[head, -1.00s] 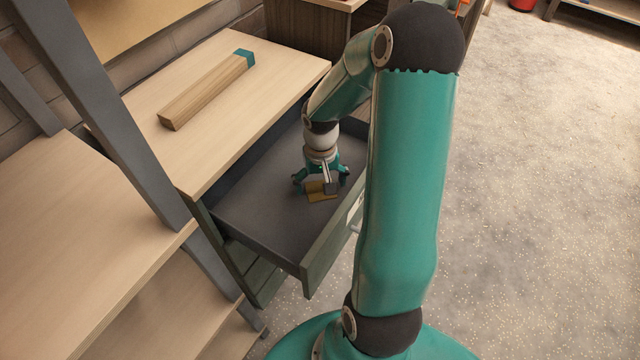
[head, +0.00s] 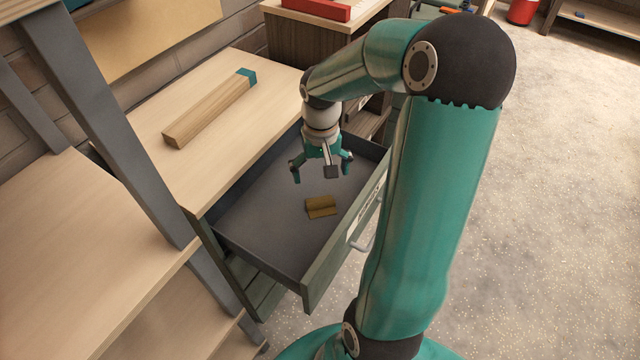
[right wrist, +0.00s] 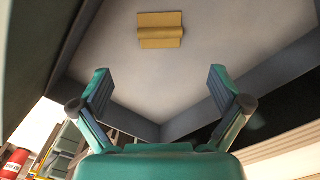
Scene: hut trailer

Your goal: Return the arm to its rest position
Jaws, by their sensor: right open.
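My right gripper (head: 321,172) is open and empty. It hangs above the open drawer (head: 262,238), pointing down. A small yellow-brown piece that looks like a hinge or folded block (head: 321,206) lies on the drawer floor, below and apart from the fingers. In the right wrist view the same piece (right wrist: 160,30) lies beyond the two spread fingers (right wrist: 160,88), with nothing between them. My right arm is bent, with its forearm reaching left over the drawer. My left gripper is not in view.
A wooden bar with a teal end (head: 210,108) lies on the worktop (head: 262,80) above the drawer. Grey rack posts and pale shelves (head: 70,240) stand at the left. A red object (head: 316,8) sits on the brown cabinet behind. The floor at the right is clear.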

